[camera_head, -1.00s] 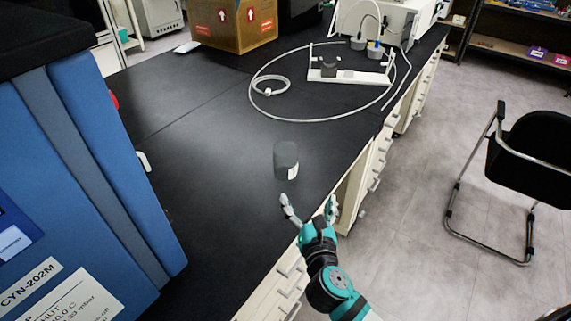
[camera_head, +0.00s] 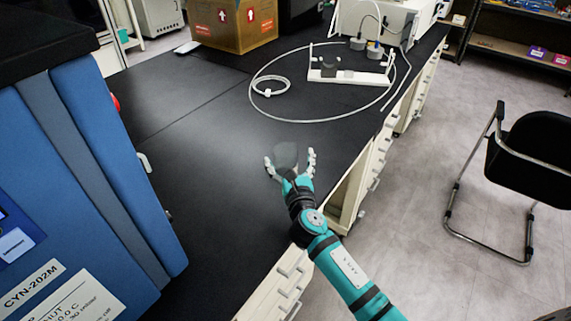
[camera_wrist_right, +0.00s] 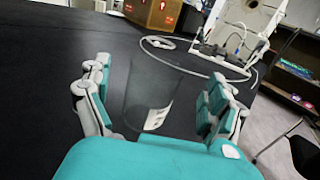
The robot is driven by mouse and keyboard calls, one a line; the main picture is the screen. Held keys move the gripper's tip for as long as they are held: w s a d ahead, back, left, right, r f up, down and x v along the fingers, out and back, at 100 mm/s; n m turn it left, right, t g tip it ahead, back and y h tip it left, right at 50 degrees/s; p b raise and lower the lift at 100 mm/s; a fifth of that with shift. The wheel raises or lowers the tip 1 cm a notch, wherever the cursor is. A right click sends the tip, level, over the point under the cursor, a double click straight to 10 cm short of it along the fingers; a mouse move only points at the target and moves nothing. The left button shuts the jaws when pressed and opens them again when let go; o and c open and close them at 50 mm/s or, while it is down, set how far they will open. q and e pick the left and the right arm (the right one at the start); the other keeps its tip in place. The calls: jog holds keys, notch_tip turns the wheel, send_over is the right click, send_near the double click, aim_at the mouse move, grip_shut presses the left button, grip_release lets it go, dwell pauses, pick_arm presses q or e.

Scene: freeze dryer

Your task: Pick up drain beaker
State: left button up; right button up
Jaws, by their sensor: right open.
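The drain beaker (camera_head: 286,155) is a dark, see-through cup standing upright on the black bench top (camera_head: 215,205). My right gripper (camera_head: 290,163) is open, with one finger on each side of the beaker. In the right wrist view the beaker (camera_wrist_right: 155,92) stands between the two open fingers (camera_wrist_right: 158,100), with a white label low on its side. Gaps show between the beaker and both fingers there. The gripper hides the beaker's lower part in the head view. My left gripper is not in view.
A blue freeze dryer (camera_head: 120,170) stands at the left. Behind the beaker lie a looped white tube (camera_head: 255,100) and a white stand (camera_head: 345,77). A cardboard box (camera_head: 232,22) sits at the back. The bench's right edge is close to my right arm.

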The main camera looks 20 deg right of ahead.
aim_at(283, 144)
jog(key=w, duration=0.4)
jog(key=shift+w+d, duration=0.15)
jog(key=shift+w, duration=0.2)
jog(key=c, duration=1.6)
jog(key=shift+c, duration=0.2)
